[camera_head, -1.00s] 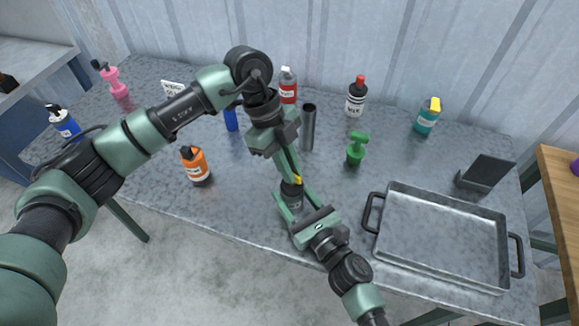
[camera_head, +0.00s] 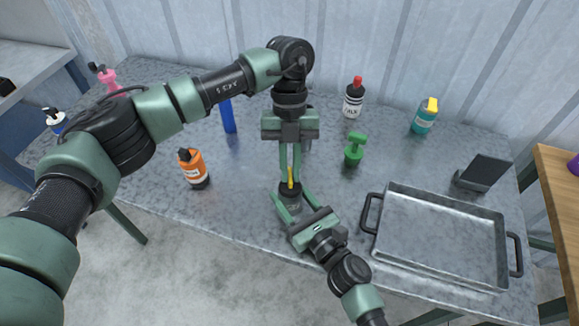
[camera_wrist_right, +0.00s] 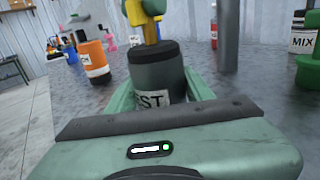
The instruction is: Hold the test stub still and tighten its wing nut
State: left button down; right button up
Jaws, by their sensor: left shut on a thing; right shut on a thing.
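The test stub (camera_head: 290,197) is a dark upright cylinder near the table's front edge. In the right wrist view the stub (camera_wrist_right: 157,72) has a black top and a white label reading "ST". The yellow wing nut (camera_head: 291,178) is above the stub's top; it also shows in the right wrist view (camera_wrist_right: 150,30). My left gripper (camera_head: 290,181) points down from above, shut on the wing nut, its fingers partly covering it. My right gripper (camera_head: 289,203) comes from the front right, low, shut around the stub's body.
A black-handled metal tray (camera_head: 445,190) stands at the right. A grey metal tube (camera_wrist_right: 228,35) stands close behind the stub. Bare table lies between the stub and the orange bottle.

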pick_arm(q)
jog(key=shift+m+y, duration=0.5)
jog(key=shift+m, duration=0.8)
jog(key=c, duration=1.5)
grip_release()
jog(key=shift+c, duration=0.2)
jog(key=v, duration=1.2)
jog(key=shift+d, duration=0.2)
